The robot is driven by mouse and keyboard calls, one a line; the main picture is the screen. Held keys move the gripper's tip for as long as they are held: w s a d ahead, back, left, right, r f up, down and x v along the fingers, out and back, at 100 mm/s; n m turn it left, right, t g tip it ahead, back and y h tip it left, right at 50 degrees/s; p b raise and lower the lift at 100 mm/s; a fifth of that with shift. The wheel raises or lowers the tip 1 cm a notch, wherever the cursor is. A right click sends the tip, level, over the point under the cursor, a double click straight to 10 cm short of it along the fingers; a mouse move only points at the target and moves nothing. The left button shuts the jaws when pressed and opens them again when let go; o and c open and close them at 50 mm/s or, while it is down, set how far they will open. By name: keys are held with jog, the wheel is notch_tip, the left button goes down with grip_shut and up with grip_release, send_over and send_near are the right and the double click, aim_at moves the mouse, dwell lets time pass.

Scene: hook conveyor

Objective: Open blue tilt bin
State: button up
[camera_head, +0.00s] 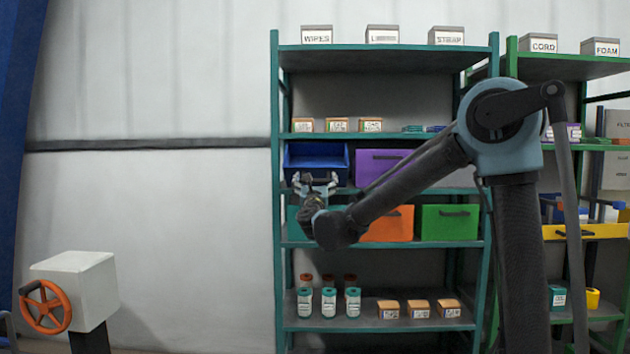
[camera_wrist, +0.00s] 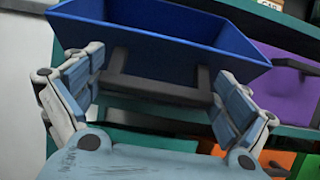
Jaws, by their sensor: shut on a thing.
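The blue tilt bin (camera_head: 316,158) sits at the left end of a middle shelf on the teal rack. It is tipped forward, and its open top and inner walls show. In the wrist view the blue bin (camera_wrist: 165,35) fills the top, with a dark handle (camera_wrist: 160,92) across its front. My gripper (camera_head: 316,182) is at the bin's front; in the wrist view my gripper (camera_wrist: 155,105) has one finger at each end of the handle and is shut on it. The exact finger contact is hard to see.
A purple bin (camera_head: 385,167) is just right of the blue one. Below are an orange bin (camera_head: 388,226), a green bin (camera_head: 448,222) and a teal bin partly behind my arm. An orange handwheel (camera_head: 45,307) on a grey box stands at lower left.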

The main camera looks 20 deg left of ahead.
jog(key=shift+s+d+f, duration=0.1)
jog(key=shift+s+f, duration=0.05)
jog(key=shift+f, duration=0.2)
dwell(0.3)
jog(key=o, duration=1.2)
jog(key=shift+c, duration=0.2)
jog(key=v, duration=1.2)
